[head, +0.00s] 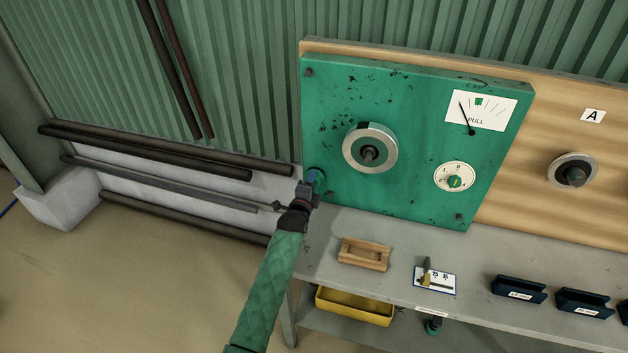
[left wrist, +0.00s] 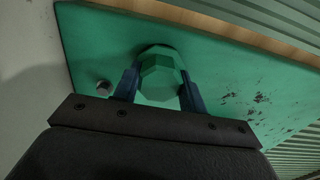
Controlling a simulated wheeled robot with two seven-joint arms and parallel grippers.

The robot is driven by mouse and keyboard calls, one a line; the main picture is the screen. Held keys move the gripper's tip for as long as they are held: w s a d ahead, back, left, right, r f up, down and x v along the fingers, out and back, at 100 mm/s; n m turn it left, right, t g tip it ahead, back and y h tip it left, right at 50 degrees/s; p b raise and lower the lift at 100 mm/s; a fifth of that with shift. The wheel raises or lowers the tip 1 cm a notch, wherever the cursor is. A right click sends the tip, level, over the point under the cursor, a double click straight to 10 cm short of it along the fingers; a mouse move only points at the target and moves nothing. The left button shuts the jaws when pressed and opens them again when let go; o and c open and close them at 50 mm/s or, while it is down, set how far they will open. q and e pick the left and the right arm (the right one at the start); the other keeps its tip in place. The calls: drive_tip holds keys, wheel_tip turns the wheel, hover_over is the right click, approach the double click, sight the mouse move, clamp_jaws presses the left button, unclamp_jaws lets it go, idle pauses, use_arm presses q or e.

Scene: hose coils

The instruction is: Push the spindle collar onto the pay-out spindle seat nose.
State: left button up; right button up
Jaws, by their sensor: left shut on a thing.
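My left gripper (head: 312,187) is at the lower left corner of the green panel. It is shut on a green faceted piece (head: 316,177), which looks like the spindle collar. In the left wrist view the collar (left wrist: 160,75) sits between the two blue fingers (left wrist: 158,88), in front of the panel. I cannot tell whether it touches the panel. A steel-rimmed round seat with a dark nose (head: 370,154) is on the panel, up and right of the gripper, with nothing on its nose. A similar seat (head: 573,171) is on the wooden board. No label shows which is the pay-out one. My right gripper is out of view.
The green panel (head: 420,110) also bears a PULL gauge (head: 480,110) and a dial (head: 454,177). On the grey bench (head: 400,295) are a wooden block (head: 364,254), a card (head: 435,279) and dark blue holders (head: 518,289). A yellow bin (head: 354,305) is below. Dark pipes (head: 160,150) run left.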

use_arm(q)
drive_tip(key=shift+s+a+p, duration=0.15)
drive_tip(key=shift+s+p, duration=0.15)
drive_tip(key=shift+s, duration=0.15)
idle(0.6)
drive_tip(key=shift+p+v, duration=0.7)
drive_tip(key=shift+v, duration=0.7)
drive_tip(key=p+v, duration=0.2)
drive_tip(key=v, duration=0.4)
drive_tip(key=shift+s+p, duration=0.15)
drive_tip(key=shift+p, duration=0.15)
